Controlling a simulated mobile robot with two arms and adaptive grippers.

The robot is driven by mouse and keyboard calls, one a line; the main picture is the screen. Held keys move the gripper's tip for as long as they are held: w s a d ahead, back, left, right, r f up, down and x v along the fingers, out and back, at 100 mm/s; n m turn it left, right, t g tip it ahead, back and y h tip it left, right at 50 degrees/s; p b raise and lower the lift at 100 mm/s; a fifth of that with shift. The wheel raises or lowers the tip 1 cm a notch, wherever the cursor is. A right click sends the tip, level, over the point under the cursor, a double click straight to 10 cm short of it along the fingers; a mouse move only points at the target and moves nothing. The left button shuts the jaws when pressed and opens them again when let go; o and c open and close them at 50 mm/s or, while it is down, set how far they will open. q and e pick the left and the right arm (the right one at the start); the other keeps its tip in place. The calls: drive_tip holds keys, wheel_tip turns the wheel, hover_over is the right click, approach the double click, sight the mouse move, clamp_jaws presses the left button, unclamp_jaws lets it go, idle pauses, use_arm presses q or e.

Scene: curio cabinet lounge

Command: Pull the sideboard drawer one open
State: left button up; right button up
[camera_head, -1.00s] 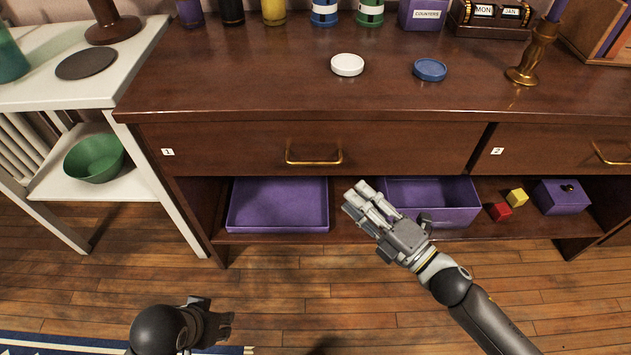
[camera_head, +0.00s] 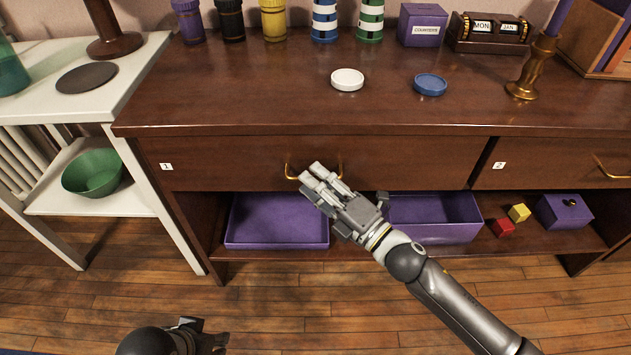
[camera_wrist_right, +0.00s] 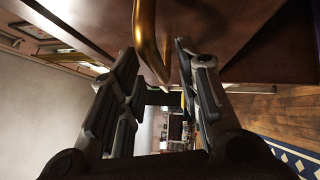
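Drawer one (camera_head: 225,165) of the dark wood sideboard carries a small "1" label and looks closed. Its brass handle (camera_head: 288,170) is partly hidden behind my right gripper (camera_head: 314,172), which is at the handle. In the right wrist view the brass handle (camera_wrist_right: 146,35) comes down between the two parted fingers of my right gripper (camera_wrist_right: 160,65). The fingers look open, with space on both sides of the bar. My left gripper (camera_head: 205,335) is low at the bottom left of the head view, away from the sideboard; its fingers are not clear.
Drawer two (camera_head: 540,172) is to the right. Below are a purple tray (camera_head: 277,240), a purple bin (camera_head: 435,232), red and yellow cubes and a purple box (camera_head: 565,212). A white side table (camera_head: 75,105) with a green bowl (camera_head: 92,173) stands left. The floor in front is clear.

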drive_tip(key=shift+w+a, duration=0.15)
clamp_jaws()
idle(0.4)
